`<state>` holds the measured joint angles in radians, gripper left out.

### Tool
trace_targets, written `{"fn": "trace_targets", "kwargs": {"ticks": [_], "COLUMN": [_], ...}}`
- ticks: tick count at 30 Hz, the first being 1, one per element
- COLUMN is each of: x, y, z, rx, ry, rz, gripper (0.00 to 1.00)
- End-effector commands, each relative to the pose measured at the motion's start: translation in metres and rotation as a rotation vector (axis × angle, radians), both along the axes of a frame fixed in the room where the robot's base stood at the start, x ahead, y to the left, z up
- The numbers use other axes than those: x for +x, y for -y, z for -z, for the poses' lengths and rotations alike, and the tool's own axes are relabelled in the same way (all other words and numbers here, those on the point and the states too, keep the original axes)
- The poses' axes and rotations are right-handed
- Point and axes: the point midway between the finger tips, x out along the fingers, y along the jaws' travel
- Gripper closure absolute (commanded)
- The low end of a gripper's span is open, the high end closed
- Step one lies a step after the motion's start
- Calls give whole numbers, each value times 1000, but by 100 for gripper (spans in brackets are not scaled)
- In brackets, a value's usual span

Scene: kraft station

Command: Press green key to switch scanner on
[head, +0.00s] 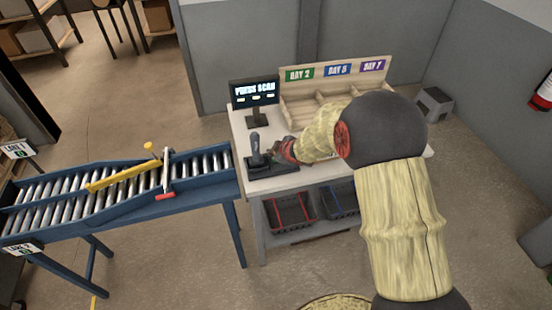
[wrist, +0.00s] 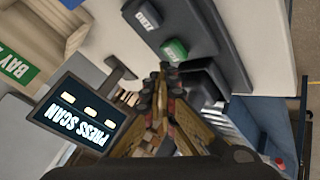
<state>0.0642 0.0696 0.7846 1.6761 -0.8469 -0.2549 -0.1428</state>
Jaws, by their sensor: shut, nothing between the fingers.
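The green key (wrist: 175,50) sits on a dark grey base plate (wrist: 222,40) in the wrist view, beside a grey key marked ZERO (wrist: 146,15). My gripper (wrist: 162,70) is shut and empty, its fingertips right by the green key's lower edge; I cannot tell whether they touch it. In the head view my gripper (head: 284,151) is low over the bench, hiding the keys. The dark scanner (head: 255,150) stands upright in its holder, just left of my gripper. A black screen (head: 255,91) behind it reads PRESS SCAN.
A wooden rack (head: 335,90) with bay labels stands at the back of the bench (head: 250,187). A blue roller conveyor (head: 120,205) adjoins on the left. Open floor (head: 190,275) lies in front.

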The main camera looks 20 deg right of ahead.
Motion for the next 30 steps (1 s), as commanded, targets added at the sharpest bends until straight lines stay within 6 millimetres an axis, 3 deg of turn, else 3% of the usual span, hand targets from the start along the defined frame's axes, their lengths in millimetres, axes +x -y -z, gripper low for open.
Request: {"fn": "trace_targets", "kwargs": {"ticks": [30], "x": [0], "y": [0], "z": [9], "rx": [1], "ry": [0], "rz": [1], "gripper": [100]}}
